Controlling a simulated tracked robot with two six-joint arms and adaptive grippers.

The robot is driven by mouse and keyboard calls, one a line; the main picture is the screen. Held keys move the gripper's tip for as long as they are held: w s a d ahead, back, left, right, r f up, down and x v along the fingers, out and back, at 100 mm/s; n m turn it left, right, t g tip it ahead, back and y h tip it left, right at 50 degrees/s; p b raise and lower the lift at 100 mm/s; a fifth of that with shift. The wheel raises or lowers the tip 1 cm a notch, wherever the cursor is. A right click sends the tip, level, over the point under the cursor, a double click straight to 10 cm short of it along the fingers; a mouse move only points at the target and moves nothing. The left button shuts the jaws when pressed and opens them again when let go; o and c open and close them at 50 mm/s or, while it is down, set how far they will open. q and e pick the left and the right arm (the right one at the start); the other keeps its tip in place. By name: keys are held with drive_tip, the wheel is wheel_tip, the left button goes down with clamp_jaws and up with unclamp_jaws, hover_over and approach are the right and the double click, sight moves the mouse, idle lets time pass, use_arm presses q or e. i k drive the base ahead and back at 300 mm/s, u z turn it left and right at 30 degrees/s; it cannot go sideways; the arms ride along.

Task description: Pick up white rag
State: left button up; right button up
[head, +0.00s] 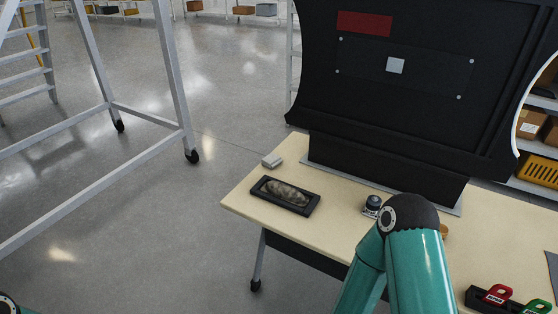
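A small pale, block-like folded item (271,161), which may be the white rag, lies at the back left edge of the table (250,205). In front of it, a black tray (314,204) holds a crumpled grey-brown item (287,191); I cannot tell if this is cloth. A teal arm of mine rises over the table's front, right of the tray. Neither gripper shows in the head view. Only a bit of my other arm shows in the bottom left corner.
A large black panel (430,90) on a base stands at the table's back. A small dark round item (372,204) sits beside my arm. Red and green handled items (498,293) lie at lower right. A wheeled metal frame (177,90) stands left; floor between is clear.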

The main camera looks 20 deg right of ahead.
sight(272, 159)
drive_tip(key=i, duration=0.85)
drive_tip(key=u, duration=0.05)
